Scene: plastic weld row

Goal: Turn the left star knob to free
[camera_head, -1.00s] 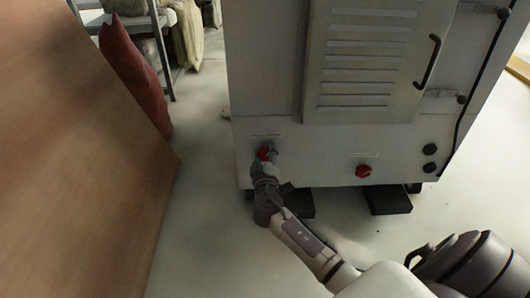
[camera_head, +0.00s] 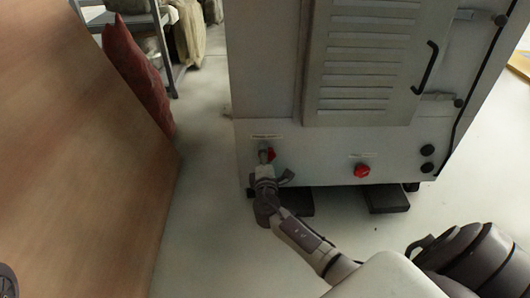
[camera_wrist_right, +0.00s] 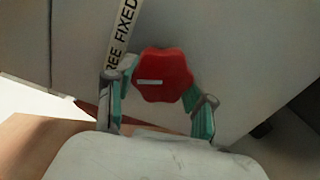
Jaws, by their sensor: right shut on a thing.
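The left star knob (camera_head: 271,154) is red and sits low on the left of the grey cabinet's front, under a small label strip. In the right wrist view the knob (camera_wrist_right: 165,70) is lobed with a short white mark lying about level in the picture. My right gripper (camera_wrist_right: 158,103) is shut on it, with a teal-padded finger on either side. In the head view my right gripper (camera_head: 265,156) covers part of the knob. The label (camera_wrist_right: 122,35) beside it reads "FIXED" and, partly cut off, "REE". My left gripper is not in view.
A brown board (camera_head: 80,170) stands close on the left. Pale floor lies between board and cabinet.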

